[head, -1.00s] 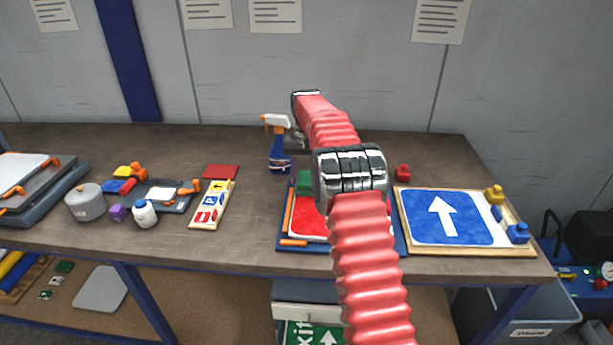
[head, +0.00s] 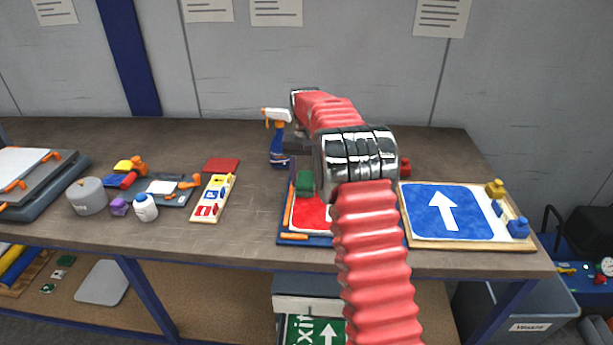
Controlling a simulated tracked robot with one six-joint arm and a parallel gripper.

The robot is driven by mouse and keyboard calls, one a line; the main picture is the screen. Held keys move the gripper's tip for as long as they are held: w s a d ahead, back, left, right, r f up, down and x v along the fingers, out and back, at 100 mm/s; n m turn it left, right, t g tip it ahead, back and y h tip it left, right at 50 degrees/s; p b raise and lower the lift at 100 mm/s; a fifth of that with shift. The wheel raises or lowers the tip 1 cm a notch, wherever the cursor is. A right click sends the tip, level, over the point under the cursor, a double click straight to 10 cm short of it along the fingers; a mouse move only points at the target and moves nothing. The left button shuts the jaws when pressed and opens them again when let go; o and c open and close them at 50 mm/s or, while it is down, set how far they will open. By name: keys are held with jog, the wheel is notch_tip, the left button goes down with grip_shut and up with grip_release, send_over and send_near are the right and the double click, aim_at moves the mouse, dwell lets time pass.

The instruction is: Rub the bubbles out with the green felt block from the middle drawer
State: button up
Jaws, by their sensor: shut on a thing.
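The green felt block (head: 304,183) is at the upper left of the red sign face (head: 310,215), which lies on a blue board on the bench. My arm reaches over this sign and covers its right part. Only part of my gripper (head: 303,168) shows, left of my wrist; it is shut on the green felt block. Its fingertips are mostly hidden, and I cannot tell whether the block presses on the sign. No bubbles can be made out at this size. A drawer unit (head: 305,285) stands under the bench, partly behind my arm.
A blue arrow sign (head: 440,212) lies on a board to the right. A spray bottle (head: 279,140) stands behind the red sign. Bare bench lies between strip and red sign.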

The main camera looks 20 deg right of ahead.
aim_at(305, 184)
jog(key=shift+s+a, duration=0.15)
jog(key=shift+s, duration=0.15)
jog(key=shift+s+a, duration=0.35)
jog(key=shift+s, duration=0.3)
jog(key=shift+s+a, duration=0.3)
jog(key=shift+s, duration=0.35)
jog(key=shift+s+a+f, duration=0.1)
jog(key=shift+s+a, duration=0.25)
jog(key=shift+s, duration=0.4)
jog(key=shift+s+a+f, duration=0.1)
jog(key=shift+s+a, duration=0.25)
jog(key=shift+s, duration=0.4)
jog(key=shift+s+a+r, duration=0.1)
jog(key=shift+s+a, duration=0.25)
jog(key=shift+s, duration=0.4)
jog(key=shift+s+a, duration=0.35)
jog(key=shift+s, duration=0.35)
